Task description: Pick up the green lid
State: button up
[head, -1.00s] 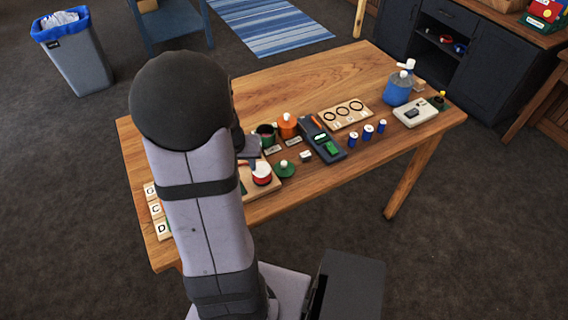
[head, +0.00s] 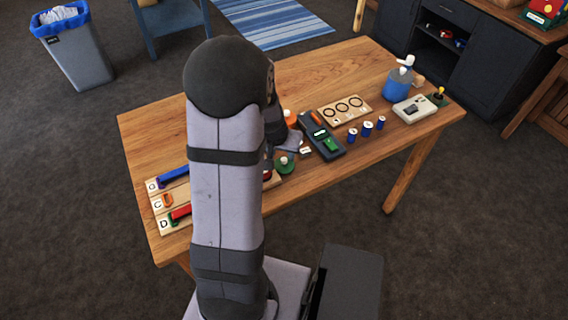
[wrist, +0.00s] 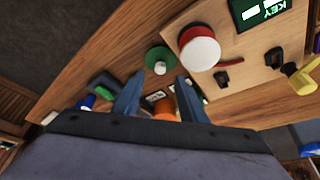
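The green lid (head: 286,164), a round disc with a pale knob, lies on the wooden table, close to the near edge and just right of my arm. In the wrist view the green lid (wrist: 152,53) is just beyond my fingertips, its knob roughly in line with the gap between them. My gripper (wrist: 159,84) is open, with nothing held between its fingers. In the head view my gripper (head: 284,147) is partly hidden by my arm, close to the lid. I cannot tell its exact height above the lid.
A wooden board (wrist: 262,85) with a red-and-white button is beside the lid. An orange pot (head: 290,118) and dark meter (head: 322,137) stand behind it. A lettered tray (head: 158,203) lies left. The table's back left is clear.

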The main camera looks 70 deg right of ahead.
aim_at(284, 159)
jog(key=shift+d+f, duration=0.1)
jog(key=shift+f, duration=0.45)
jog(key=shift+b+x, duration=0.4)
jog(key=shift+x, duration=1.7)
jog(key=shift+r, duration=0.1)
jog(key=shift+c, duration=0.3)
grip_shut()
